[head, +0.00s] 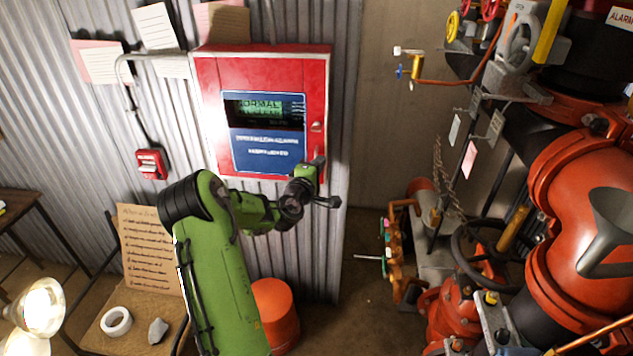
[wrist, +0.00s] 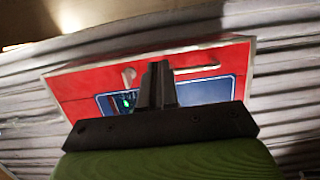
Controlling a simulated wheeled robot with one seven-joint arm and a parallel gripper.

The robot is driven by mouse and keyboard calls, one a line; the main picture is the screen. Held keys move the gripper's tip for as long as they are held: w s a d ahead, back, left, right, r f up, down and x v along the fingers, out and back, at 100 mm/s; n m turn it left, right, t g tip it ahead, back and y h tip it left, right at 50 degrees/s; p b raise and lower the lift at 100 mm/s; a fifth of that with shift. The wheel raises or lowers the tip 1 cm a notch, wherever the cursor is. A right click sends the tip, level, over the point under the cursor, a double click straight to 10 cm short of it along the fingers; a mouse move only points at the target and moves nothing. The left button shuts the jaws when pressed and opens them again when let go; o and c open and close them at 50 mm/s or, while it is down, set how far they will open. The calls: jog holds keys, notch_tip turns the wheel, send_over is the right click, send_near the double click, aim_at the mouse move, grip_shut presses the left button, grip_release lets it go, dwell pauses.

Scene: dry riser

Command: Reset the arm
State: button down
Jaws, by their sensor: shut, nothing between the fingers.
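My green arm rises from the bottom of the head view and bends right. My gripper (head: 322,160) is at the lower right part of the red alarm panel (head: 262,72), near its right edge. In the wrist view my gripper (wrist: 157,68) has its dark fingers together, with nothing between them, in front of the red panel (wrist: 75,88). The panel's screen (head: 262,110) is lit green and reads "NORMAL". I cannot tell whether the fingertips touch the panel.
A small red pull station (head: 151,164) is on the corrugated wall at left. A chair with a cardboard sign (head: 150,245) and tape roll (head: 116,322) stands below. An orange bucket (head: 274,308) is behind my arm. Large red pipes (head: 585,170) and valves fill the right side.

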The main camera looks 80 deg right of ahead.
jog(key=s+b+v, duration=0.1)
jog(key=v, duration=0.5)
jog(key=shift+s, duration=0.4)
jog(key=shift+a+r, duration=0.15)
